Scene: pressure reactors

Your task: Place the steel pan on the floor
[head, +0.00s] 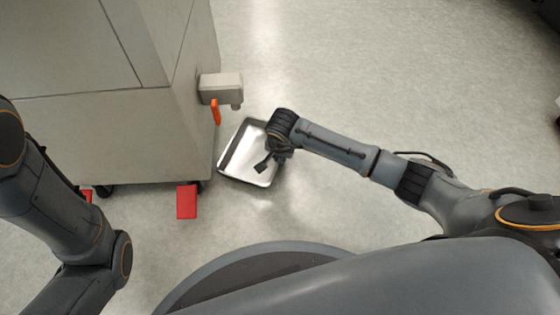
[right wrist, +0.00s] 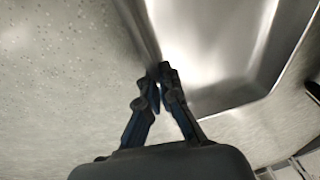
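The steel pan (head: 242,153) is a shallow, shiny rectangular tray beside the cabinet, below and to the right of its spout. It also fills the upper right of the right wrist view (right wrist: 215,50). My right gripper (head: 264,164) is at the pan's right side. In the right wrist view its fingers (right wrist: 159,72) come together on the pan's rim, so it looks shut on that edge. The pan looks level and close to the floor (head: 340,210); I cannot tell whether it touches. My left arm shows at the left, but its gripper is out of view.
A large grey cabinet (head: 150,130) on casters stands at the left. A grey outlet (head: 221,88) with an orange lever (head: 215,112) sticks out from it near the pan. A red pedal (head: 187,201) is at its base. The floor to the right is clear.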

